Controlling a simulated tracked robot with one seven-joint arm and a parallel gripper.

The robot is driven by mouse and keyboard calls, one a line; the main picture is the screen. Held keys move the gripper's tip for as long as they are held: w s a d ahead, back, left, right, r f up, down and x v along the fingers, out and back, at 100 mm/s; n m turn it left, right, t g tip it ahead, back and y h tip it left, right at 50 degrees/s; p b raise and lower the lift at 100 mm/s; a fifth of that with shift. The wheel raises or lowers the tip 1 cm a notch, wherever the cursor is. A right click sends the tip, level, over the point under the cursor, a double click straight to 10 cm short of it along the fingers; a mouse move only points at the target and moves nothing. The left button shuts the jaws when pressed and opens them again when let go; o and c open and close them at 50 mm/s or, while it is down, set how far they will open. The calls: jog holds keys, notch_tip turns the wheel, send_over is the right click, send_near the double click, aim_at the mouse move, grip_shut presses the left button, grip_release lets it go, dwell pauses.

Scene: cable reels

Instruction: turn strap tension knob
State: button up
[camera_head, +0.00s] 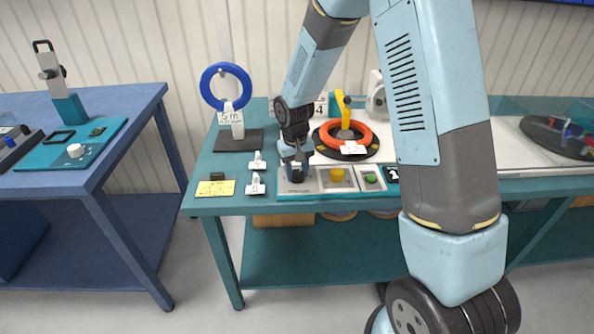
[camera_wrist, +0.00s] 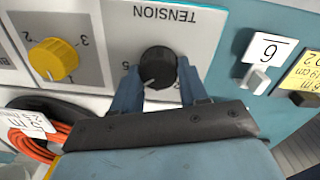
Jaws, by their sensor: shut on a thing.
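The strap tension knob (camera_wrist: 158,66) is round and black with a pale pointer line. It sits on a light panel (camera_wrist: 117,20) under the word TENSION, which reads upside down in the wrist view. A digit that looks like a 5 shows left of the knob, and my fingers hide part of the scale. My gripper (camera_wrist: 157,82) has one blue finger on each side of the knob and is shut on it. In the head view my gripper (camera_head: 295,158) reaches down to the left end of the panel and covers most of the knob.
A yellow knob (camera_wrist: 54,60) sits beside it, then a green button (camera_head: 371,179). An orange cable coil (camera_head: 345,136) lies on a black disc behind the panel. A blue ring (camera_head: 226,86) stands behind left. Small tag stands (camera_head: 256,185) and a yellow label (camera_head: 215,188) are left.

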aim_at(295, 172)
jog(key=shift+n, duration=0.6)
jog(key=o, duration=1.1)
jog(key=shift+c, duration=0.2)
notch_tip(295, 172, up, 14)
jog(key=shift+a+f, duration=0.15)
jog(key=shift+a, duration=0.15)
jog(key=shift+s, duration=0.1)
